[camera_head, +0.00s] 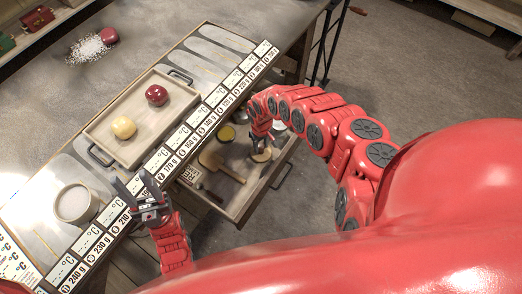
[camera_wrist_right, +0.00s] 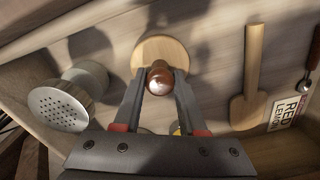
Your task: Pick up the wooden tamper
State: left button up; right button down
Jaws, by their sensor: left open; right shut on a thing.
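The wooden tamper (camera_wrist_right: 160,52) has a pale round wooden disc and a dark brown rounded knob. In the right wrist view, the fingers of my right gripper (camera_wrist_right: 158,82) are closed on either side of the knob. In the head view, the tamper's pale disc (camera_head: 262,156) shows in the open drawer, just below my right gripper (camera_head: 260,140). Whether the disc still touches the drawer floor is not clear. My left gripper (camera_head: 133,184) is open and empty over the counter's front edge.
The open drawer (camera_head: 238,211) also holds a wooden spatula (camera_wrist_right: 250,80), a metal shaker (camera_wrist_right: 62,106) and a labelled packet (camera_wrist_right: 285,112).

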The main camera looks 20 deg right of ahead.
jog(key=shift+w+r, duration=0.15)
jog(key=shift+r, duration=0.7)
notch_tip(320, 180, up, 8)
jog(key=shift+r, duration=0.15)
